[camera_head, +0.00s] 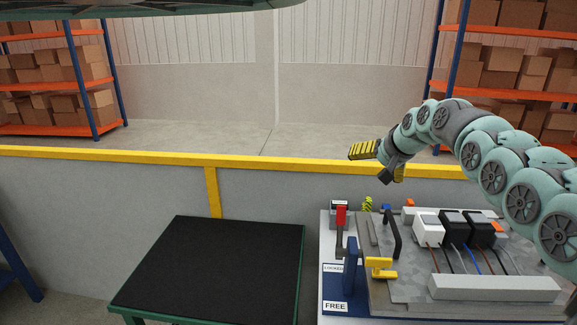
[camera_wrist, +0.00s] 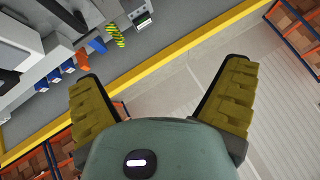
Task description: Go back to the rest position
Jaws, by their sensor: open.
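My gripper (camera_head: 378,161) is at the end of the teal arm, which reaches in from the right in the head view. It is raised above the back edge of the switchgear panel (camera_head: 400,272), near the yellow rail. In the wrist view my gripper (camera_wrist: 165,105) shows its two yellow ridged fingers spread wide apart, with nothing between them. Beyond the fingers are the floor and the yellow rail.
The panel carries a red lever (camera_head: 341,216), a black handle (camera_head: 392,236), a yellow handle (camera_head: 380,268) and wired white and black blocks. A black-topped table (camera_head: 215,268) stands empty to its left. A yellow rail (camera_head: 270,162) runs behind. Shelves of boxes (camera_head: 60,80) stand farther back.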

